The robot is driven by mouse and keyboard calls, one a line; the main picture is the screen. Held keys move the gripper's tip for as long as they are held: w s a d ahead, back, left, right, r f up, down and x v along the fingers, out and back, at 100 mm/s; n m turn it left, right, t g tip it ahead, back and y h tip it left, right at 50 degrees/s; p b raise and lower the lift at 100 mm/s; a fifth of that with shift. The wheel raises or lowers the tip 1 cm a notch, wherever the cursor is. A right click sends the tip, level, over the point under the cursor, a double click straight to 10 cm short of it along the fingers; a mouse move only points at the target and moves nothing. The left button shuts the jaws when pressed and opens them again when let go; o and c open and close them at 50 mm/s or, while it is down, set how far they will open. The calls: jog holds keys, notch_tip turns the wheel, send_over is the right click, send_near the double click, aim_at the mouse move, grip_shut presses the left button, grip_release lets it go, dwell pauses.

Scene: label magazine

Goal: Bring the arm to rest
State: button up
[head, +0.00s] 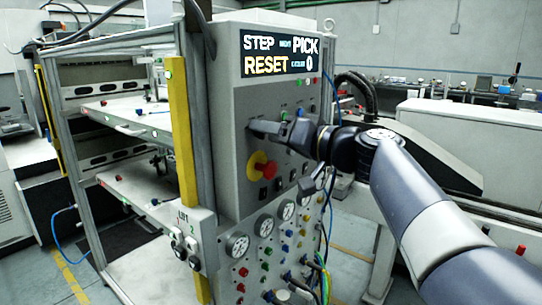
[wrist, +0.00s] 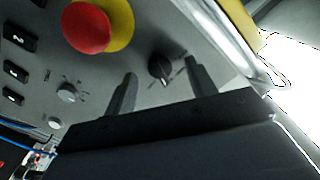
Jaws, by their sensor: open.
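My arm (head: 420,215) reaches in from the right in the head view. My gripper (head: 279,156) is at the front of the grey control panel (head: 228,110), below its display (head: 279,53). In the wrist view my gripper (wrist: 160,78) is open, with its two dark fingers spread on either side of a black rotary knob (wrist: 160,70). I cannot tell whether a finger touches the knob or the panel. The red emergency button (head: 268,170) on its yellow base is left of the gripper; it also shows at the top of the wrist view (wrist: 88,28).
The display reads STEP, PICK, RESET and 0. A yellow post (head: 181,130) and the metal frame with shelves (head: 125,118) stand left of the panel. Gauges (head: 237,245), buttons and cables fill the lower panel. A white machine (head: 475,135) stands behind my arm.

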jog(key=shift+n, duration=1)
